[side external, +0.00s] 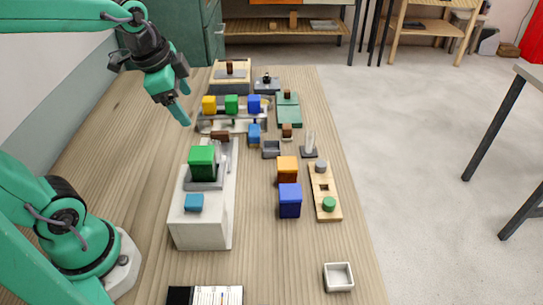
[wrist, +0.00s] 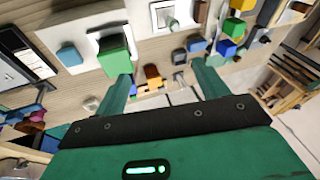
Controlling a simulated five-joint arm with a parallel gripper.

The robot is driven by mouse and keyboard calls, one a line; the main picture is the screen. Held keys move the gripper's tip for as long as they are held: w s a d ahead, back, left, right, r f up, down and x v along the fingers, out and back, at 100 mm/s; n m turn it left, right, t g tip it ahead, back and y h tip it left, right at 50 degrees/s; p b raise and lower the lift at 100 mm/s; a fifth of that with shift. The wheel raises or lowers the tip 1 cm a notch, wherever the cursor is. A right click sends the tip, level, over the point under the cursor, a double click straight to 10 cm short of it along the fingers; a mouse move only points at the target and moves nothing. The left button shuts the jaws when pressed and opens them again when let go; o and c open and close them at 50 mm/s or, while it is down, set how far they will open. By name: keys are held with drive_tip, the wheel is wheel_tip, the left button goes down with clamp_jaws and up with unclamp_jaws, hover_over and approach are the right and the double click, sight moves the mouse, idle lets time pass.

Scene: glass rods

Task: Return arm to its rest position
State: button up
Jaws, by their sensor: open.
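My gripper (side external: 181,103) hangs in the air above the left part of the wooden table (side external: 130,140), left of the row of coloured blocks. It is open, with nothing visible between the fingers. In the wrist view the two fingers of my gripper (wrist: 163,84) stand apart, with the table scene tilted beyond them. A thin, pale upright rod (side external: 310,140) stands on a small dark base at the table's right side. I cannot tell whether it is glass.
A light grey machine (side external: 205,222) with a green block (side external: 203,161) stands below my gripper. Yellow (side external: 209,105), green (side external: 232,104) and blue (side external: 254,103) blocks stand behind it. Orange (side external: 287,170) and blue (side external: 290,200) cubes lie right. A white tray (side external: 339,277) sits near the front. The table's left strip is clear.

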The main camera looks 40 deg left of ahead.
drive_tip(key=s+d+n+t, duration=0.1)
drive_tip(key=s+d+n, duration=0.1)
drive_tip(key=s+n, duration=0.5)
drive_tip(key=shift+s+d+n+t, duration=0.2)
drive_tip(key=shift+d+n+t, duration=0.1)
drive_tip(key=shift+n, duration=0.1)
idle(1.4)
